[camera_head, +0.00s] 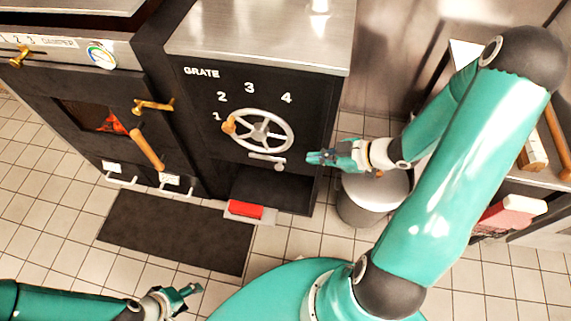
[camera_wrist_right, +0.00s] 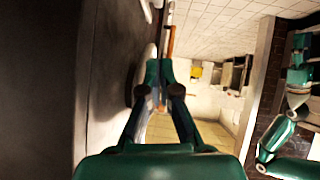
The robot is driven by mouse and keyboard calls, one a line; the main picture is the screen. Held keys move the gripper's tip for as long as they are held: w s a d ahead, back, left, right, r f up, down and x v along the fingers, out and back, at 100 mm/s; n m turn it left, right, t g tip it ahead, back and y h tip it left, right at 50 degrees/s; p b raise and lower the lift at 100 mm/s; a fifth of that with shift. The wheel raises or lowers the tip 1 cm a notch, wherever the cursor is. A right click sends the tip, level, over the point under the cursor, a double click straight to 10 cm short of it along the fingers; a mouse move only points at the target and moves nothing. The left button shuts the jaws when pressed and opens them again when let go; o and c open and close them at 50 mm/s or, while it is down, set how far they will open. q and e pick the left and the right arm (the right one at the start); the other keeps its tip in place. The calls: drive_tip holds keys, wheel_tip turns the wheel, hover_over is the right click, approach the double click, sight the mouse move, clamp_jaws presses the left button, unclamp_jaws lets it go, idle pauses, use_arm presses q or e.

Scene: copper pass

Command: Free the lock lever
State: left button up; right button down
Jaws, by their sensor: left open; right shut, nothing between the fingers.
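The lock lever (camera_head: 267,160) is a small pale metal lever just below the spoked handwheel (camera_head: 263,130) on the black grate panel. It lies nearly level, with a round knob at its lower right end. The handwheel has an orange wooden grip (camera_head: 229,125) at its left, near the number 1. My right gripper (camera_head: 311,157) is to the right of the lever, shut and apart from it. The right wrist view shows its fingers together (camera_wrist_right: 160,68), with the panel on the left. My left gripper (camera_head: 192,290) is open and empty over the floor, far from the panel.
A grey bin (camera_head: 370,202) stands under my right forearm. A red block (camera_head: 246,210) sits below the panel, beside a dark mat (camera_head: 172,231). A metal top (camera_head: 262,35) overhangs the panel.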

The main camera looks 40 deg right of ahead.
drive_tip(key=s+d+f+b+x, duration=0.1)
drive_tip(key=b+x, duration=0.3)
drive_tip(key=x, duration=0.8)
drive_tip(key=shift+w+f, duration=0.2)
drive_tip(key=shift+f, duration=0.75)
